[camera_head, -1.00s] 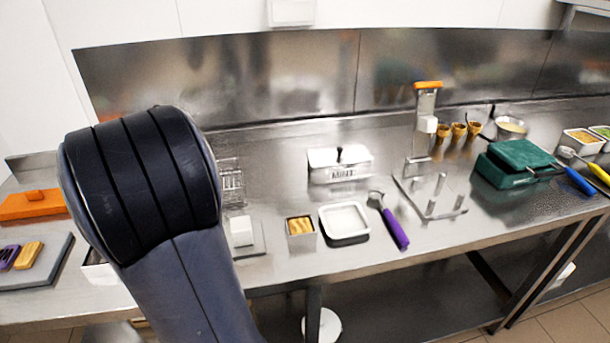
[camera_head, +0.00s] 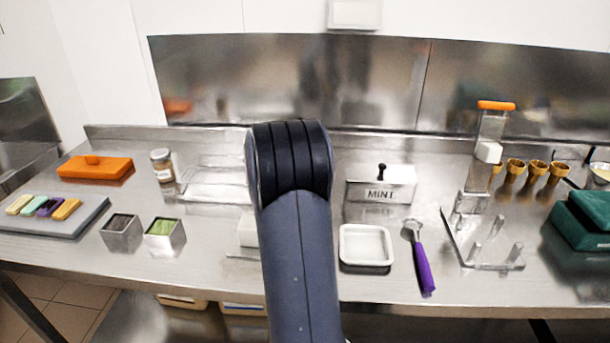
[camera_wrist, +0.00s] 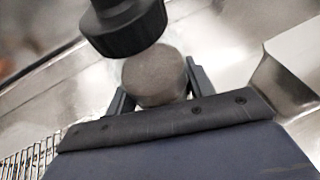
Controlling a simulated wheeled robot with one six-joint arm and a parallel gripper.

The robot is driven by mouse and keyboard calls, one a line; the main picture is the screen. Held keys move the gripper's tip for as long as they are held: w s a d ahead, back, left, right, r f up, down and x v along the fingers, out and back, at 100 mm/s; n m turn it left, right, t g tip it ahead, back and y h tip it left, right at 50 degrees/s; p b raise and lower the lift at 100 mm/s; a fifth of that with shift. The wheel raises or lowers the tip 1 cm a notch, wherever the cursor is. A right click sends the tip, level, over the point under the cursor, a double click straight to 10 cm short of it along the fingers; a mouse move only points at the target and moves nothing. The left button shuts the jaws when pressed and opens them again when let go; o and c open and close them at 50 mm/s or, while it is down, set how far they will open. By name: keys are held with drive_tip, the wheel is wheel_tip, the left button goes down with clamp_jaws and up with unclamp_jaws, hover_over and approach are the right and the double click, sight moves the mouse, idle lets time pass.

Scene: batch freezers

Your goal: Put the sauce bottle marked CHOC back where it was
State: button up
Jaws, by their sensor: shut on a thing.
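In the wrist view my gripper (camera_wrist: 160,88) is shut on a round grey-brown body, which I take to be the sauce bottle (camera_wrist: 152,78). A black ribbed round piece (camera_wrist: 125,28) stands just beyond it; I cannot tell whether it is the bottle's cap. No CHOC marking shows. In the head view my dark arm stands upright in the middle and hides my gripper and the bottle.
A steel box marked MINT (camera_head: 380,190) stands right of my arm, with a white tray (camera_head: 366,246) and purple-handled scoop (camera_head: 422,265) in front. A clear rack (camera_head: 215,185), small jar (camera_head: 162,165) and two steel tubs (camera_head: 122,233) are left. Bare counter lies between them.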

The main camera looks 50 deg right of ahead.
drive_tip(key=shift+f+b, duration=0.6)
drive_tip(key=shift+f, duration=1.7)
drive_tip(key=shift+f, duration=0.2)
drive_tip(key=o, duration=1.1)
drive_tip(key=shift+r, duration=0.25)
drive_tip(key=v, duration=1.2)
drive_tip(key=shift+f, duration=0.15)
